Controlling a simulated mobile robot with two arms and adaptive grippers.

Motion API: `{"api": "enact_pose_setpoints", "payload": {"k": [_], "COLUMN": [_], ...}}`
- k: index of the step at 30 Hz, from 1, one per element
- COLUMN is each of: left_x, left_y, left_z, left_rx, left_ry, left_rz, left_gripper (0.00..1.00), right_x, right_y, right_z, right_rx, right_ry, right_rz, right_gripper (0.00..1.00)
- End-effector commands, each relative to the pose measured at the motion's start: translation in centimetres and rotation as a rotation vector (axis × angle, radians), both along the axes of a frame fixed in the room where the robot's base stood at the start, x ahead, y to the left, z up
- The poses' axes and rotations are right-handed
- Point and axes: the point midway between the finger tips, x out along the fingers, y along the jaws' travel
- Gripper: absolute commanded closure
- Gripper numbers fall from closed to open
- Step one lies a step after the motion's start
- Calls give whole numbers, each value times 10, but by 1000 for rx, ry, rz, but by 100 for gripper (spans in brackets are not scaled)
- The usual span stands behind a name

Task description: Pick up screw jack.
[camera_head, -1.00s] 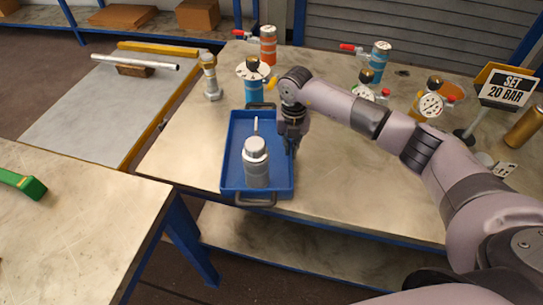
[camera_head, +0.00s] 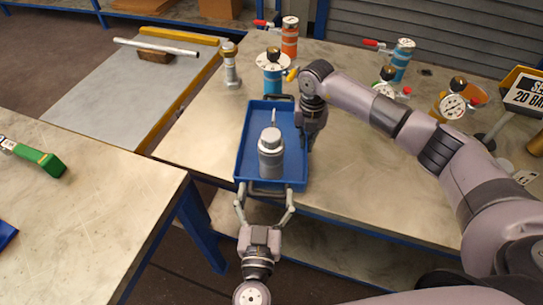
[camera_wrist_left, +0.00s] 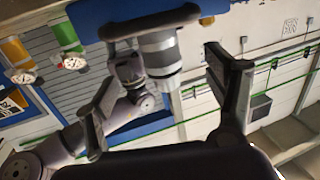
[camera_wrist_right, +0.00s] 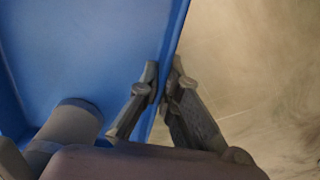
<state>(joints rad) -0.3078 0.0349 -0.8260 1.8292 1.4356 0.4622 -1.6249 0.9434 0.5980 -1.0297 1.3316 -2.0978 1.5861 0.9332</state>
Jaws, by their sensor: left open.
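A grey metal cylinder with a narrower cap (camera_head: 270,150), apparently the screw jack, stands upright in the blue tray (camera_head: 243,140); a thin rod shows behind it. My left gripper (camera_head: 265,203) is open at the tray's front edge, its fingers spread around the front handle (camera_head: 266,190), apart from the cylinder. The left wrist view shows the handle (camera_wrist_left: 150,22) and cylinder (camera_wrist_left: 160,58) beyond the open fingers. My right gripper (camera_head: 304,142) is at the tray's right wall. In the right wrist view its fingers (camera_wrist_right: 163,88) are closed on that wall, one inside and one outside.
A silver and yellow column (camera_head: 231,68) and a blue gauge-topped cylinder (camera_head: 271,75) stand behind the tray. More cylinders, gauges and a sign (camera_head: 525,92) are at the back right. A separate table (camera_head: 90,210) with a green-handled tool (camera_head: 38,160) is at left, across a gap.

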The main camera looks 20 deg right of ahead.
Motion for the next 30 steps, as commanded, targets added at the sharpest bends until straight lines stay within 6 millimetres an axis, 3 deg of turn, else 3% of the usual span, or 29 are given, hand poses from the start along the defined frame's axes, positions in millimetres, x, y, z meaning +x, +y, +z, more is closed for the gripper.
{"api": "enact_pose_setpoints", "payload": {"k": [4,12,30], "left_x": [18,59,114], "left_y": [-7,-22,-43], "left_z": [9,8,8], "left_rx": [9,10,11], "left_ry": [-19,-17,-14], "left_rz": [-1,-3,-2], "left_gripper": [23,23,23], "right_x": [1,1,1], "right_y": [0,0,0], "right_z": [1,1,1], "right_rx": [0,0,0], "right_ry": [-2,-2,-2], "right_rz": [0,0,0], "right_gripper": [100,100,100]}}
